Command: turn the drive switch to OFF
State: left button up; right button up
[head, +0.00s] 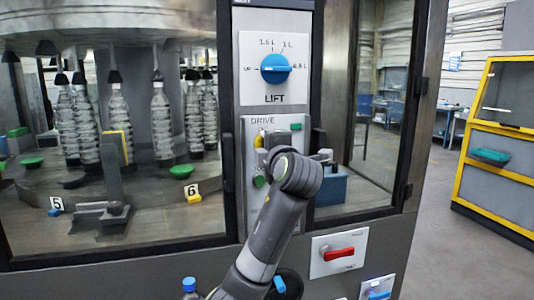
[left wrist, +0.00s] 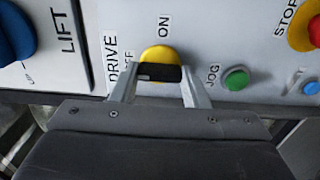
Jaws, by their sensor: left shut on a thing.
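The drive switch is a round yellow knob (left wrist: 160,53) with a black bar across it, in the left wrist view. The lettering DRIVE and a partly covered OFF are to its left, and ON is above it. My left gripper (left wrist: 158,76) is shut on the black bar, one finger at each end. I cannot tell which label the bar points to. In the head view my left arm covers much of the DRIVE panel (head: 248,150) and hides the fingertips. My right gripper is in neither view.
The blue LIFT knob (head: 275,68) is above the DRIVE panel. A green JOG button (left wrist: 236,79) and a red stop button (left wrist: 314,32) are close by on the same panel. A red handle (head: 339,253) is lower right. Bottles stand behind glass at left.

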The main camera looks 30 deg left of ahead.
pick_arm(q)
jog(key=shift+r, duration=0.25)
jog(key=o, duration=0.7)
jog(key=shift+o, duration=1.4)
jog(key=shift+w+f, duration=0.2)
jog(key=b+v, duration=0.4)
jog(key=v, duration=1.3)
jog(key=shift+s, duration=0.25)
jog(key=shift+w, duration=0.1)
